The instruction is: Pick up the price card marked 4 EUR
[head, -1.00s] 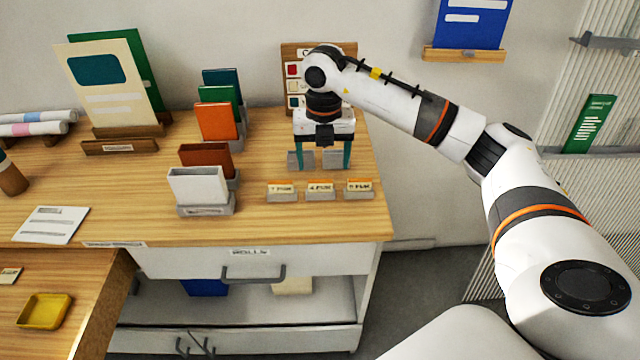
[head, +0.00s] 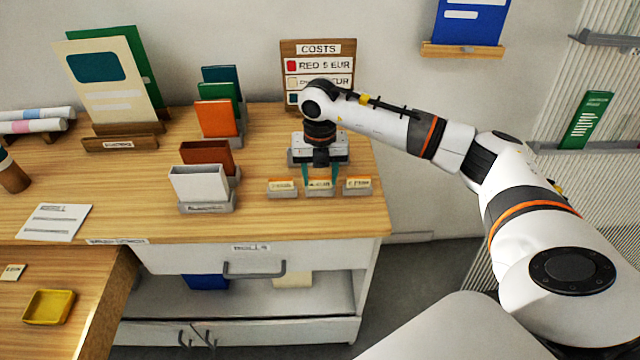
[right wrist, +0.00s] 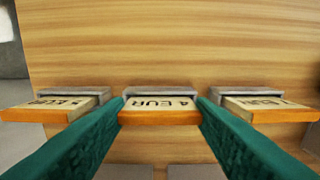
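The price card marked 4 EUR (right wrist: 160,106) is cream with an orange edge. It sits in the middle grey holder (right wrist: 160,91) in the right wrist view, and the card also shows in the head view (head: 320,184). My right gripper (right wrist: 160,108) has its two green fingers against the card's two side edges, with no clear gap. In the head view my right gripper (head: 320,180) points down at the middle card. The card still stands in its holder. My left gripper is not in view.
Similar price cards stand close on the left (head: 283,185) and right (head: 357,184) of it. A costs board (head: 318,48) stands behind my right gripper. White (head: 198,184) and brown (head: 207,157) upright items stand to the left. The table's front edge is just in front.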

